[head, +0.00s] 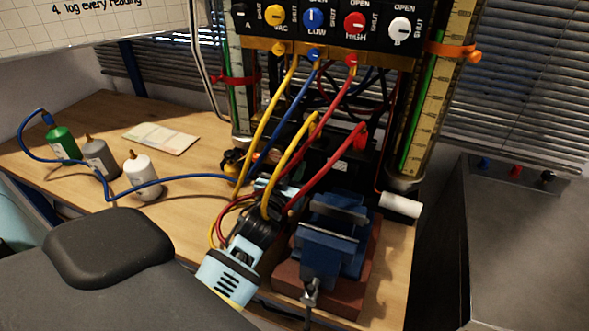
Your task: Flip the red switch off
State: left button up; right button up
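No part is plainly marked as the red switch. A small red fitting (515,171), possibly a switch, sits between a blue and a black one on top of the grey cabinet at the right; its position is too small to tell. A red round knob (355,22) marked HIGH, with OPEN and SHUT lettering, is on the black valve panel at the top. My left gripper (272,190), black behind a light blue wrist, is low among the hoses, left of the vise and far from the cabinet. Its fingers are partly hidden, so its opening is unclear. My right gripper is out of view.
Yellow, blue and red hoses hang from the panel (330,48) around my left gripper. A blue vise (335,235) stands on a red-brown block. Green, grey and white bottles (140,172) and a paper card (160,139) are on the wooden bench. A white cylinder (400,206) lies near its right edge.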

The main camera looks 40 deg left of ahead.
pick_arm(q)
jog(key=o, duration=0.4)
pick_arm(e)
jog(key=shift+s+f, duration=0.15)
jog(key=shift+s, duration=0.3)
pick_arm(q)
jog(key=shift+s, duration=0.2)
jog(key=v, duration=0.7)
jog(key=shift+s+d, duration=0.1)
jog(key=shift+s, duration=0.1)
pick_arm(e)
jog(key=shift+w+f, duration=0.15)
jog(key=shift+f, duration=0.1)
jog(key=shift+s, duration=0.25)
pick_arm(q)
jog(key=shift+s+f, duration=0.1)
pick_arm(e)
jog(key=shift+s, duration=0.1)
